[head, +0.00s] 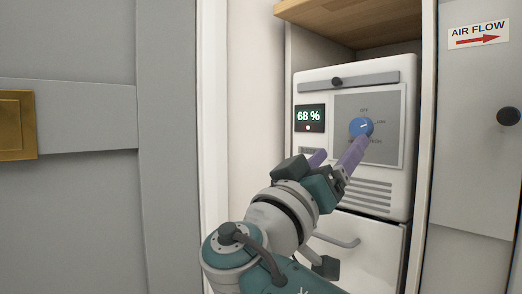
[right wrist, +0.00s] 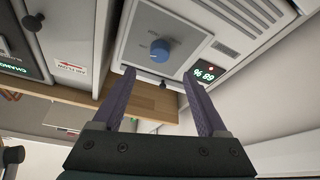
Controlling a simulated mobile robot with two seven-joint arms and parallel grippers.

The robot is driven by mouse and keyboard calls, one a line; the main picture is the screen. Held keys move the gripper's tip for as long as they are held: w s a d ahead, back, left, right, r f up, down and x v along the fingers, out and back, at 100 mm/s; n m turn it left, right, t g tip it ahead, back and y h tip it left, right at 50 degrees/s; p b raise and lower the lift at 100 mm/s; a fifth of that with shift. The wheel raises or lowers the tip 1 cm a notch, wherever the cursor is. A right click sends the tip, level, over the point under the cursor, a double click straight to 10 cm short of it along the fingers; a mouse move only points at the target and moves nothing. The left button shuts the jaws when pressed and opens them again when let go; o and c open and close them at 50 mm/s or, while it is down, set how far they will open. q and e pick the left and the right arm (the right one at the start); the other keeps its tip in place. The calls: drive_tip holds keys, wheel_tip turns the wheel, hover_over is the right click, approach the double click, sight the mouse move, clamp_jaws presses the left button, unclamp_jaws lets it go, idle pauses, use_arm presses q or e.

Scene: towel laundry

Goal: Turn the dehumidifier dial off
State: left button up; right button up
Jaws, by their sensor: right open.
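The dehumidifier (head: 308,165) is a white box in a cabinet niche. Its blue dial (head: 360,127) sits on a grey panel (head: 395,100), with OFF printed above it and other labels, too small to read surely, to its right. The dial's white mark points to the right, tilted slightly up. The dial also shows in the right wrist view (right wrist: 160,50), upside down. My right gripper (head: 337,154) is open and empty, its purple fingers apart, just below and in front of the dial. One finger overlaps the dial's lower edge in the head view; contact cannot be told. My left gripper is not in view.
A lit display (head: 309,118) reads 68 % with a red light. A wooden shelf (head: 350,22) is above. A drawer with a handle (head: 337,240) lies below. A grey door (head: 70,200) stands left. A panel with an AIR FLOW sign (head: 478,34) and black knob (head: 508,117) stands right.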

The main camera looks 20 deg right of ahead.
sight(358, 128)
drive_tip(key=b+x, duration=0.2)
drive_tip(key=x, duration=0.5)
drive_tip(key=shift+d+r, duration=0.1)
drive_tip(key=shift+d, duration=0.25)
drive_tip(key=shift+w+d+r, duration=0.25)
drive_tip(key=shift+w+d, duration=0.1)
drive_tip(key=shift+d, duration=0.1)
clamp_jaws()
